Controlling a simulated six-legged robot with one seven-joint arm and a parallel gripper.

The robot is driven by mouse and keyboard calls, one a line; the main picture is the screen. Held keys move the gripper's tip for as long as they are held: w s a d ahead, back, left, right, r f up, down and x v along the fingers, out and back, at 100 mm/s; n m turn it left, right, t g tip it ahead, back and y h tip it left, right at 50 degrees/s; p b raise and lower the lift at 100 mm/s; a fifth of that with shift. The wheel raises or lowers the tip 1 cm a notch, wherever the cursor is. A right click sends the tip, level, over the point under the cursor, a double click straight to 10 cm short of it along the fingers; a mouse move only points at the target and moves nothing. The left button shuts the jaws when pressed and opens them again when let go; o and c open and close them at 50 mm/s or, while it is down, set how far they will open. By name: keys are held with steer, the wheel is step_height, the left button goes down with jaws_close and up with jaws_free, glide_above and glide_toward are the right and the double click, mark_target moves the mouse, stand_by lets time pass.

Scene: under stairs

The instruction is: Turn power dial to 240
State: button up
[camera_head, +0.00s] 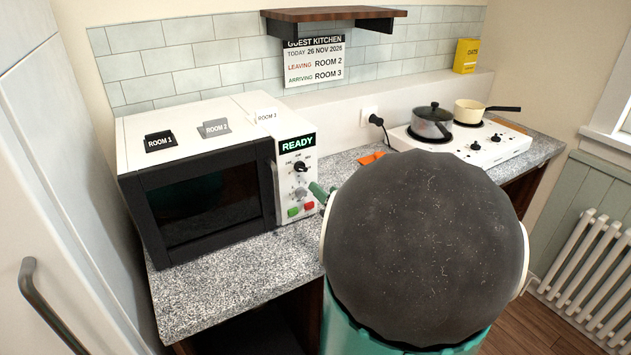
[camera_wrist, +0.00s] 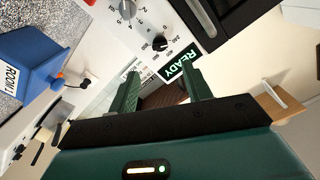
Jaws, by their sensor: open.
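The microwave (camera_head: 205,175) stands on the counter, its control panel on the right side showing READY. A black dial (camera_head: 300,166) sits under the display with small markings around it; a paler knob (camera_head: 301,193) is below it. In the wrist view the black dial (camera_wrist: 160,43) is ahead of the fingertips, beside the READY display (camera_wrist: 180,66). Its setting is too small to read. My gripper (camera_wrist: 160,84) is open, its green fingers apart and empty, and not touching the dial. In the head view, my arm hides most of the gripper; a green finger shows by the panel.
A blue box with a ROOM label (camera_wrist: 32,62) is at the left of the wrist view. A hob (camera_head: 480,147) with two pans stands at the right, a radiator (camera_head: 590,265) beyond. ROOM cards lie on the microwave. The counter before the microwave (camera_head: 225,285) is clear.

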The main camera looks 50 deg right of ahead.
steer(key=v, duration=0.4)
stand_by(0.5)
steer(key=w+a+r+n+g, duration=0.25)
steer(key=w+a+g, duration=0.4)
steer(key=a, duration=0.45)
steer(key=s+a+f+n+g+y, duration=0.1)
steer(key=s+a+n+g+y, duration=0.1)
steer(key=a, duration=0.9)
steer(key=s+a+f+n+g+y, duration=0.1)
steer(key=s+a+n+g+y, duration=0.2)
steer(key=a, duration=0.8)
steer(key=s+n, duration=0.2)
steer(key=s, duration=0.2)
steer(key=shift+a+y, duration=0.3)
steer(key=shift+a, duration=0.1)
